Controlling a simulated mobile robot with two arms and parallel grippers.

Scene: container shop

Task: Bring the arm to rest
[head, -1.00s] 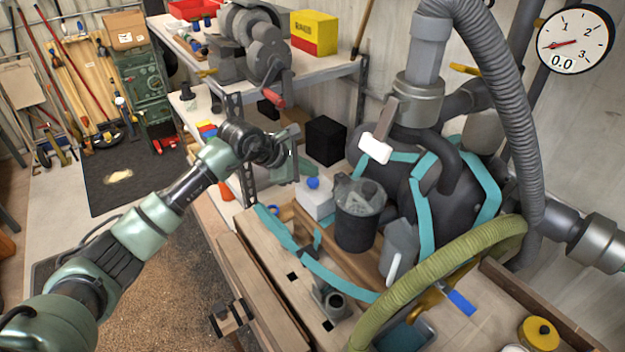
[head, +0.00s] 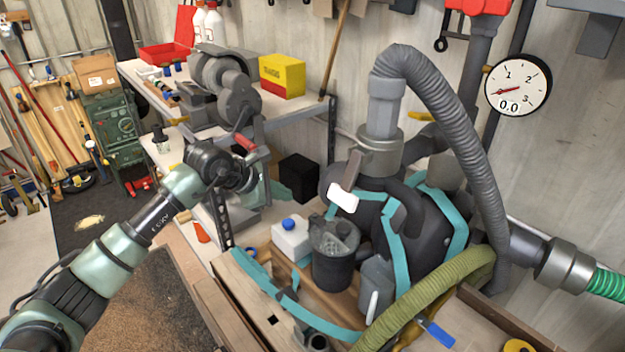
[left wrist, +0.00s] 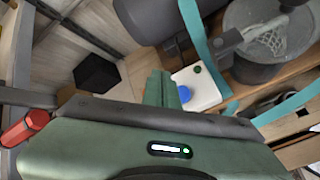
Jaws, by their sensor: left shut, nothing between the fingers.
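My left arm comes in from the left in the head view, reaching over the front edge of the workbench. Its gripper (head: 272,188) is shut and empty, beside the shelf leg and to the left of a white box with a blue knob (head: 291,240). The gripper's fingers (left wrist: 161,90) also show in the left wrist view, close together, with the white box (left wrist: 196,86) just beyond them. My right gripper is in neither view.
A dark bin (head: 334,268) and a black dust collector with teal straps (head: 415,225) stand right of the gripper. A grinder with a red handle (head: 246,143) is above it. A black box (head: 299,178) sits behind. Open floor (head: 150,300) lies at lower left.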

